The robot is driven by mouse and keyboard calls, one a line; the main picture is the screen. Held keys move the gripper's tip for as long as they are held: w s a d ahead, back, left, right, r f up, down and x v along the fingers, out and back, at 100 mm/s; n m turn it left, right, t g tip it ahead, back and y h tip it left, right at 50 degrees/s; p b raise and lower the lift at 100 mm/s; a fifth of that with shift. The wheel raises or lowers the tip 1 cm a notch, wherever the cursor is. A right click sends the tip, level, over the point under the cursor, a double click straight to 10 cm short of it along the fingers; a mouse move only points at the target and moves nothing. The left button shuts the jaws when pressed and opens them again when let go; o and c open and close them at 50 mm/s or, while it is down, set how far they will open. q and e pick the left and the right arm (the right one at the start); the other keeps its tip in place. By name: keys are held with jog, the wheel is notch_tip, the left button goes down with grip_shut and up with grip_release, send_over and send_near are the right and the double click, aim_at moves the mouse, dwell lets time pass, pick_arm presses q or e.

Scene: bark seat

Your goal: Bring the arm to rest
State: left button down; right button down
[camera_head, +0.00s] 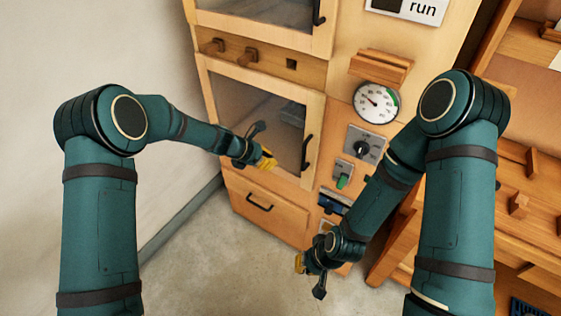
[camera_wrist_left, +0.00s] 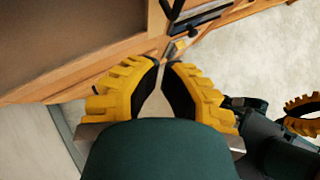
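My left gripper (camera_head: 266,160) is in front of the lower glazed cabinet door in the head view, left of that door's black handle (camera_head: 307,154). In the left wrist view its two yellow fingers (camera_wrist_left: 161,66) have their tips nearly together, with nothing between them. My right gripper (camera_head: 299,263) hangs low over the floor, in front of the cabinet's lower right part. Its yellow fingers also show at the right edge of the left wrist view (camera_wrist_left: 303,115), partly cut off, so its opening is unclear. I see no object held.
The wooden cabinet has a lower glazed door (camera_head: 254,117), a drawer (camera_head: 262,203), a round gauge (camera_head: 376,102), a dark knob (camera_head: 361,149) and a green switch (camera_head: 342,181). Wooden shelving (camera_head: 517,205) stands close to my right arm. Grey floor (camera_head: 240,265) is clear between my arms.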

pick_arm(q)
jog(key=shift+v, duration=1.35)
jog(key=s+a+f+m+g+y, duration=0.1)
jog(key=s+a+f+m+y, duration=0.1)
jog(key=s+a+f+m, duration=0.4)
jog(key=s+a+f+m+g+y, duration=0.1)
jog(key=s+a+f+m+y, duration=0.15)
jog(key=s+f, duration=0.4)
jog(key=s+a+m, duration=0.1)
jog(key=s+m, duration=1)
jog(key=s, duration=0.5)
jog(key=shift+s+a+m+t, duration=0.3)
jog(key=shift+s+a+m, duration=0.05)
jog(key=shift+s, duration=0.05)
jog(key=shift+r, duration=0.15)
